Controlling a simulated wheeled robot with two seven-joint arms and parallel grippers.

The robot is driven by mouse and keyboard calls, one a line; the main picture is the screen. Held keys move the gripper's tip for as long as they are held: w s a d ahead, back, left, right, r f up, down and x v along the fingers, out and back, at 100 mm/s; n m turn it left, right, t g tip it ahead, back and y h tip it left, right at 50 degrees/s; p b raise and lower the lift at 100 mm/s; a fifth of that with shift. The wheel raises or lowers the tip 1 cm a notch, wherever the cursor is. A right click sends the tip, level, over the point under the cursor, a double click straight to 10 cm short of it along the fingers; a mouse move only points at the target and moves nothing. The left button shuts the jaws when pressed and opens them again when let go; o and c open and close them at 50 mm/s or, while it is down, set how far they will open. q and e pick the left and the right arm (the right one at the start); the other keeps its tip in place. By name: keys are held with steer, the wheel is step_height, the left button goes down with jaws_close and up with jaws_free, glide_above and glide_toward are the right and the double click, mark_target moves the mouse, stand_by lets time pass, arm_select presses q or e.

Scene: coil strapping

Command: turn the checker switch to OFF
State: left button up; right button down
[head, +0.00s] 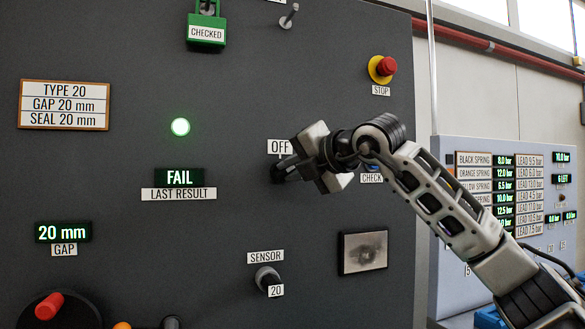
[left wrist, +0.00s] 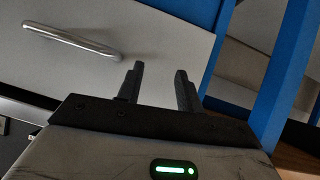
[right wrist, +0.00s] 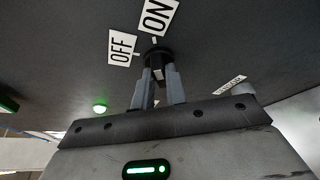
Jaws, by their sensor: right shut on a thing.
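The checker switch is a black rotary knob (head: 284,170) on the dark grey panel, below its OFF label (head: 280,147). It also shows in the right wrist view (right wrist: 157,54), with the OFF label (right wrist: 122,47) and the ON label (right wrist: 158,15) beside it. My right gripper (head: 293,166) is shut on the knob, its fingers (right wrist: 158,88) on either side of the handle. The gripper hides the ON label in the head view. I cannot tell which label the knob points to. My left gripper (left wrist: 158,84) is open and empty, away from the panel.
A red STOP button (head: 386,66) sits above right of the switch, and a SENSOR knob (head: 267,277) below it. A FAIL display (head: 179,177) and a lit green lamp (head: 180,127) are to the left. A cabinet handle (left wrist: 72,40) is near my left gripper.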

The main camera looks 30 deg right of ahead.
steer(key=n+h+p, duration=0.1)
steer(key=n, duration=0.1)
steer(key=n+g+h+p, duration=0.1)
steer(key=n+h+p, duration=0.1)
steer(key=n, duration=0.1)
steer(key=n+g+h+p, duration=0.1)
steer(key=n, duration=0.1)
steer(key=shift+w+a+r+n+h+p, duration=0.1)
steer(key=shift+a+r+n+h+p, duration=0.2)
steer(key=shift+a+n+p, duration=0.1)
steer(key=shift+g, duration=0.3)
stand_by(0.3)
steer(key=c, duration=1.4)
jaws_free()
steer(key=shift+c, duration=0.2)
steer(key=b+v, duration=0.2)
steer(key=v, duration=1.4)
steer(key=shift+f, duration=0.15)
